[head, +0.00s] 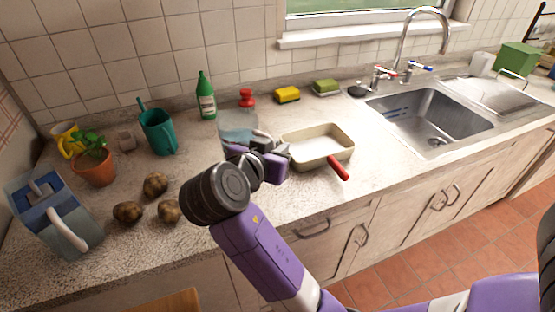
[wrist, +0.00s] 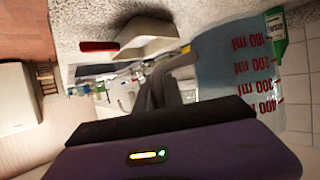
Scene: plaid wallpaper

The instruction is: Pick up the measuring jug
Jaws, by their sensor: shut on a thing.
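The measuring jug (head: 237,122) is clear and bluish, and stands mid-counter in the head view, behind my gripper (head: 272,150). In the wrist view the jug (wrist: 225,62) fills the right side, with red ml marks on its wall. My gripper (wrist: 168,88) is shut on the jug's handle at its side. My wrist and the gripper body hide the jug's lower part in the head view, so I cannot tell whether its base touches the counter.
A cream pan (head: 318,148) with a red handle is close right of my gripper. A red-topped container (head: 247,97) and green bottle (head: 205,97) stand behind.

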